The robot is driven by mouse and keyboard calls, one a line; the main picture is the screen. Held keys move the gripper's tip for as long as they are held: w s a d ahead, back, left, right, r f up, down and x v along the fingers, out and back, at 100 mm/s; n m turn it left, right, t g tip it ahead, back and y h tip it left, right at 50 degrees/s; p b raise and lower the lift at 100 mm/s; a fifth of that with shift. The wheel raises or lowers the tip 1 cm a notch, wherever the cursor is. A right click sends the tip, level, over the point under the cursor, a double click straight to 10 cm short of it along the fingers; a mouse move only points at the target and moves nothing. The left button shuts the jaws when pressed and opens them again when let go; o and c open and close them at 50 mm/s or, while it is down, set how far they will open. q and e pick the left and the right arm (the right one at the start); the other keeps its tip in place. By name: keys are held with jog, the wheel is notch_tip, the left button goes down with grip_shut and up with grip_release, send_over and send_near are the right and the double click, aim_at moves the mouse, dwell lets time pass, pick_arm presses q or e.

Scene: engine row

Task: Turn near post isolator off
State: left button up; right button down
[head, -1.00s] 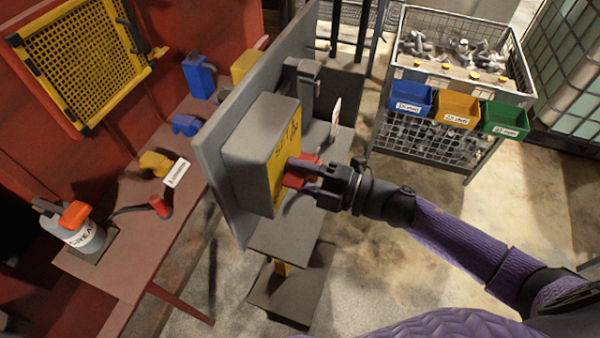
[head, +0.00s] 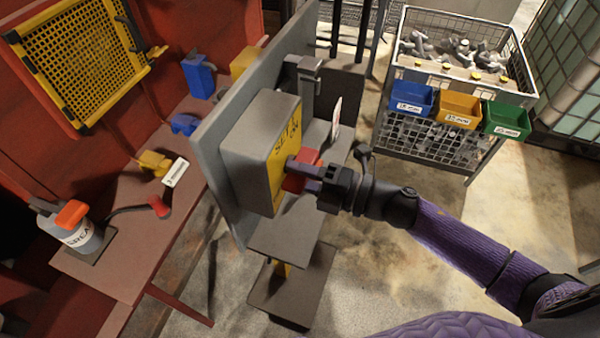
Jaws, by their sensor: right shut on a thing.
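The near post isolator is a grey box (head: 245,150) with a yellow front plate (head: 283,155), mounted on a grey upright panel (head: 215,140). A red handle (head: 306,160) sticks out from its yellow face. My right gripper (head: 312,178) is at that face and shut on the red handle; its fingers hide part of the handle. The lettering on the plate is too small to read surely. My left gripper is not in view.
A red bench (head: 125,270) with a grease can (head: 78,232) and blue and yellow parts stands at left. A wire cage (head: 440,145) with blue, yellow and green bins is at upper right. The concrete floor at right is open.

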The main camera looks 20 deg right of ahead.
dwell(0.8)
jog(key=shift+c, duration=2.2)
grip_release()
jog(key=shift+d, duration=0.1)
jog(key=b+v, duration=0.1)
jog(key=v, duration=0.8)
jog(key=shift+s+d, duration=0.25)
jog(key=shift+d, duration=0.05)
